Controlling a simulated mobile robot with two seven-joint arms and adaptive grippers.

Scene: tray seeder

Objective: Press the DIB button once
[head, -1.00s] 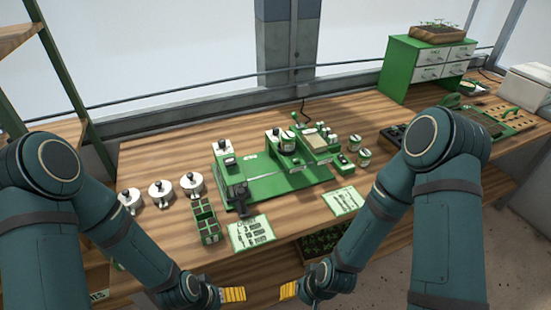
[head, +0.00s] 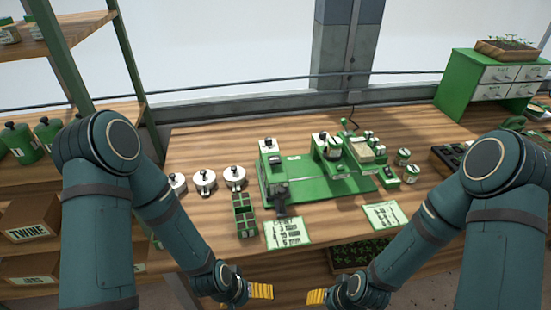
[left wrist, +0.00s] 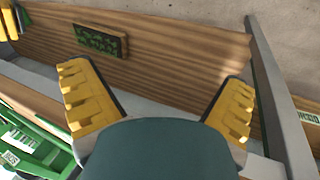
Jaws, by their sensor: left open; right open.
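The green tray seeder (head: 330,187) stands on the wooden bench in the head view, with white-topped units, small knobs and a dark lever on it. Lettering on it is too small to read, so I cannot tell which part is the DIB button. My left gripper (head: 260,291) hangs low in front of the bench, open and empty. Its yellow fingers stand wide apart in the left wrist view (left wrist: 158,105). My right gripper (head: 316,297) is close to its right, also open. Both are nearer than the seeder and touch nothing visible.
Several white lidded pots (head: 205,182) and a green cell tray (head: 244,214) stand left of the seeder. Printed cards (head: 286,233) lie along the bench's front. A green drawer cabinet (head: 490,85) is at the back right.

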